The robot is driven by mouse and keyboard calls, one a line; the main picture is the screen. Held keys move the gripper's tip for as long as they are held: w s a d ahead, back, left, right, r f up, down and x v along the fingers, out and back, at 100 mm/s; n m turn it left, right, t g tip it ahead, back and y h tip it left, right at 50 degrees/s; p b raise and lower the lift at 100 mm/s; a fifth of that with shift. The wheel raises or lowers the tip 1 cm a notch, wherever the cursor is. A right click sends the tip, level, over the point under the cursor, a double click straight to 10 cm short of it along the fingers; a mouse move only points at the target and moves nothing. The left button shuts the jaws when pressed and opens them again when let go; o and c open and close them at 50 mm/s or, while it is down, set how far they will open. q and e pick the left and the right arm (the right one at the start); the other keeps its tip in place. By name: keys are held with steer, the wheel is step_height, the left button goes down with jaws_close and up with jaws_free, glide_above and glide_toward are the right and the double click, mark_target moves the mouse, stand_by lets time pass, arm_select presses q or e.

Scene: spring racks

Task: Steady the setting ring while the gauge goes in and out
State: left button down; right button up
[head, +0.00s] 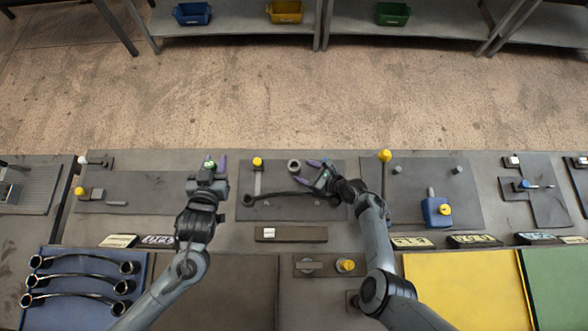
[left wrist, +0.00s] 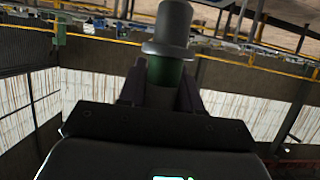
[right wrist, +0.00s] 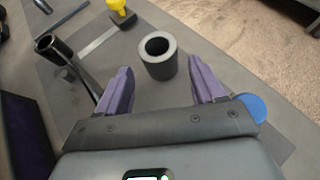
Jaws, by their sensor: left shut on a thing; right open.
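The setting ring (head: 294,167) is a dark grey hollow cylinder standing upright on a dark mat, its bore facing up. In the right wrist view the ring (right wrist: 160,70) stands just ahead of and between the fingertips, with gaps on both sides. My right gripper (head: 321,168) is open beside the ring; its purple fingers (right wrist: 160,75) also show in the right wrist view. My left gripper (head: 214,162) is shut on the gauge. The gauge (left wrist: 172,30) has a grey stepped cylinder and a green handle (left wrist: 166,74), which the fingers grip. It is held left of the ring.
A black connecting rod (head: 285,196) lies on the mat, close to my right gripper. A yellow-knobbed tool (head: 257,163) stands left of the ring. A blue block (head: 436,211) is on the right mat. Several rods (head: 78,282) lie on a blue mat at front left.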

arm_select(q)
steer(key=shift+f+b, duration=1.2)
steer(key=shift+f, duration=0.4)
arm_select(e)
steer(key=shift+x, duration=2.4)
steer(key=shift+c, duration=0.3)
steer(key=c, duration=0.5)
steer(key=shift+c, duration=0.2)
arm_select(q)
steer(key=w+d+f+m+h, duration=0.3)
steer(key=w+d+f, duration=0.3)
steer(key=d, duration=0.4)
steer(key=m+g+h, duration=0.2)
steer(key=m+h, duration=0.1)
steer(key=h, duration=0.1)
glide_above(297, 161)
step_height(297, 161, down, 2)
steer(key=shift+f, duration=2.25)
